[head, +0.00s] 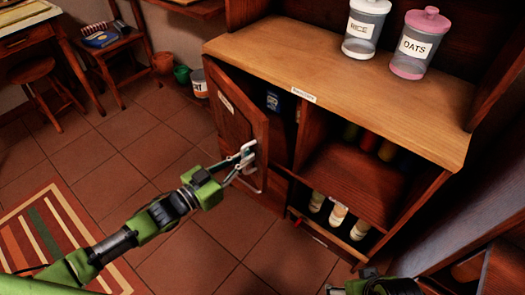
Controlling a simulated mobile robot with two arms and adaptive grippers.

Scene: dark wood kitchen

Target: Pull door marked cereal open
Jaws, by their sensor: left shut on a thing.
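The wooden cabinet door (236,118) stands partly open on the left side of the low cabinet. It has a small white label (226,102) near its top, too small to read. A pale metal handle (256,184) is on the door's free edge. My left gripper (243,162) is shut on this handle. A dark blue package (273,101) shows inside, behind the door. My right arm (378,286) shows only in part at the bottom edge, and its fingers are not clear.
A rice jar (364,28) and an oats jar (415,48) stand on the wooden countertop (330,75). Open shelves and a lower drawer (325,240) with several bottles are right of the door. Pots (198,82) stand behind it. The tiled floor (150,140) to its left is clear.

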